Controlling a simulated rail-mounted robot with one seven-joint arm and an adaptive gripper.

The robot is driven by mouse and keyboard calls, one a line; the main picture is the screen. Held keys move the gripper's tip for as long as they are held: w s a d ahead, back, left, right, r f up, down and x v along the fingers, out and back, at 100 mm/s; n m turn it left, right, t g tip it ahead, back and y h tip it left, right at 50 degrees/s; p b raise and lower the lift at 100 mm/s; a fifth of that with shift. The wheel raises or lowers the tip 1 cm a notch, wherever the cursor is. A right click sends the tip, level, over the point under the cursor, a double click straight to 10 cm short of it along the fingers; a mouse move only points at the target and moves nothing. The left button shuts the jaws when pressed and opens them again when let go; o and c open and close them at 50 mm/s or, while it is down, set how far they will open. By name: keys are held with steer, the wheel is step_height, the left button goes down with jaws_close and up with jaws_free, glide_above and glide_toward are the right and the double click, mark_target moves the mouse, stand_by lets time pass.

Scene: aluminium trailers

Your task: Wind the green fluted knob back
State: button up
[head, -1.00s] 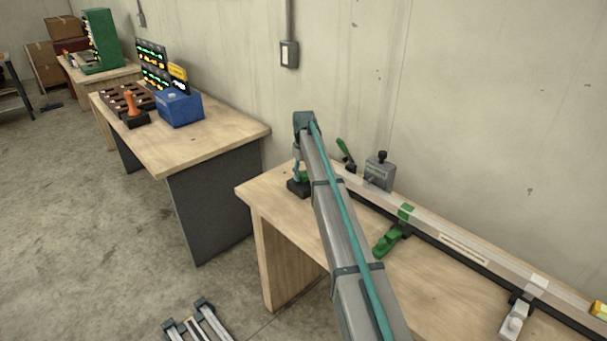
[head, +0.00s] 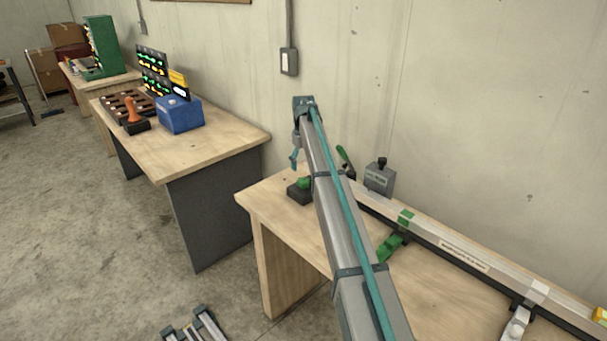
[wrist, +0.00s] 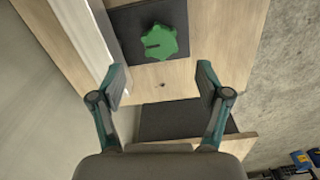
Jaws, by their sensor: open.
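The green fluted knob (wrist: 161,42) sits on a dark square base (wrist: 124,22) on the wooden bench. A dark slot or mark shows on its face. In the head view the knob (head: 304,183) is on its black base at the bench's left end, partly behind my arm. My gripper (wrist: 163,80) is open and empty in the wrist view, its fingertips apart from the knob, which lies beyond them. In the head view my gripper (head: 294,158) hangs above and slightly left of the knob, with clear space between.
A grey block with a black knob (head: 379,178) and a green-handled lever (head: 345,158) stand behind my arm. A long aluminium rail (head: 430,225) with a green clamp (head: 390,247) runs along the bench. Another bench (head: 220,145) stands to the left.

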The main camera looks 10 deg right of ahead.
steer(key=shift+r, duration=2.05)
